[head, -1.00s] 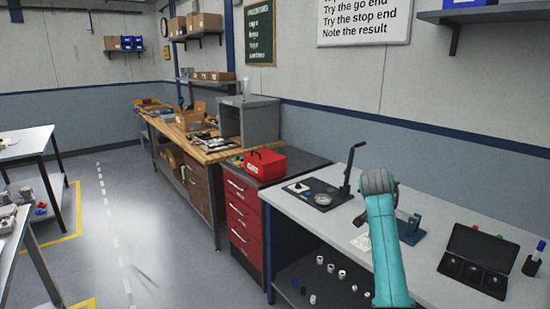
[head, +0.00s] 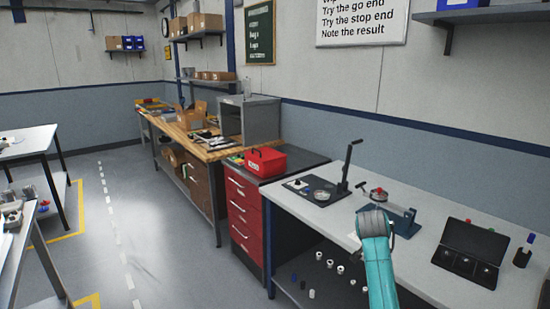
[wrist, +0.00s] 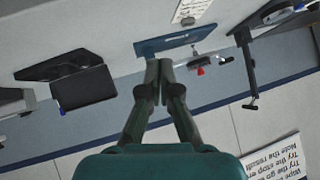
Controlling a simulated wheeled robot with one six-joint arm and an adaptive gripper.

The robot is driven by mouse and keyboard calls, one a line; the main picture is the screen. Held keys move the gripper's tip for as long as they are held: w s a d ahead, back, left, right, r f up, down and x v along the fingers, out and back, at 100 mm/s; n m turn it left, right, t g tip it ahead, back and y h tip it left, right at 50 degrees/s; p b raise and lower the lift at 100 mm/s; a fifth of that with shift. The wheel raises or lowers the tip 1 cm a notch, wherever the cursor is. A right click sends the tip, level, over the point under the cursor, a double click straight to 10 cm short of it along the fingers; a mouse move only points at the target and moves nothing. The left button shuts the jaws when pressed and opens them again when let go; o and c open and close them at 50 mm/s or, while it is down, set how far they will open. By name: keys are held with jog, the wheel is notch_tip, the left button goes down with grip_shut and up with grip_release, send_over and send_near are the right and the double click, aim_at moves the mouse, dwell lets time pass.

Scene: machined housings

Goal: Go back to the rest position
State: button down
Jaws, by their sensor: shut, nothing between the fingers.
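My gripper (wrist: 158,72) is shut and empty in the wrist view, its two fingertips together. In that view the tips overlap the edge of a blue fixture (wrist: 170,42); I cannot tell the distance, and nothing is held. In the head view my teal arm (head: 378,265) rises at the lower right in front of the grey bench, and the gripper is hidden there. Behind it, the blue fixture (head: 401,219) stands on the bench with a small metal part with red on it (head: 378,195) close by.
The grey bench (head: 450,205) also bears a black plate with a lever press (head: 322,190), an open black case (head: 468,250) and a pen cup (head: 523,257). A red toolbox (head: 265,161) sits on the red drawer cabinet (head: 244,217). The floor at left (head: 150,220) is clear.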

jog(key=s+a+f+n+t+y, duration=0.1)
jog(key=s+a+f+n, duration=0.15)
jog(key=s+f, duration=0.65)
jog(key=s+a+f+n+t+y, duration=0.1)
jog(key=s+a+f, duration=0.35)
jog(key=f, duration=0.75)
jog(key=s+a+f+n, duration=0.1)
jog(key=s+f, duration=0.2)
jog(key=s, duration=0.4)
jog(key=s+a+f+n+t+y, duration=0.1)
jog(key=s+f, duration=0.1)
jog(key=s, duration=0.5)
jog(key=s+a+f+n, duration=0.1)
jog(key=s+f, duration=0.2)
jog(key=s, duration=0.4)
jog(key=s+a+r+n+t+y, duration=0.1)
jog(key=s+a+r, duration=0.1)
jog(key=s, duration=0.8)
jog(key=s+a+r+n+t+y, duration=0.1)
jog(key=s+r, duration=0.1)
jog(key=s, duration=0.8)
jog(key=s+a+r+n+t, duration=0.1)
jog(key=s+r+n, duration=0.1)
jog(key=s+r, duration=1.2)
jog(key=shift+v, duration=1.1)
jog(key=shift+w+a, duration=0.1)
jog(key=shift+a, duration=0.05)
